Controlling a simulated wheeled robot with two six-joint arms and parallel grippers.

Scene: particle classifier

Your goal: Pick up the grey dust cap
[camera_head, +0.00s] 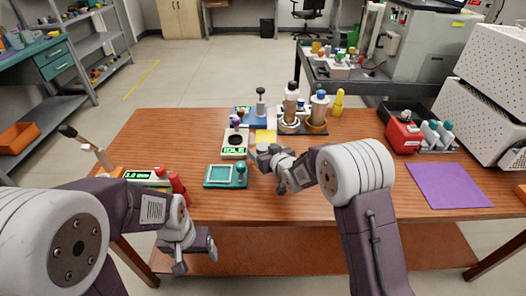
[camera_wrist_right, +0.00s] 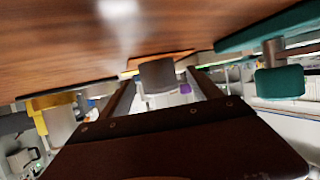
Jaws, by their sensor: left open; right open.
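A short grey cylinder, which looks like the grey dust cap (camera_wrist_right: 157,76), stands on the wooden table in the right wrist view. It appears between the two fingers of my right gripper (camera_wrist_right: 163,92), near their tips; I cannot tell whether they touch it. In the head view my right gripper (camera_head: 262,154) is low over the middle of the table, pointing left, and the cap cannot be told apart from it there. My right gripper is open. My left gripper (camera_head: 190,258) is open and empty, in front of the table's front edge and below its top.
A teal tray with a knob (camera_head: 222,176) lies just left of my right gripper. Behind are a device reading IDLE (camera_head: 234,150), a yellow pad (camera_head: 265,136) and a bottle rack (camera_head: 310,128). A red device (camera_head: 403,135) and purple mat (camera_head: 447,184) are right. The table's right-centre front is clear.

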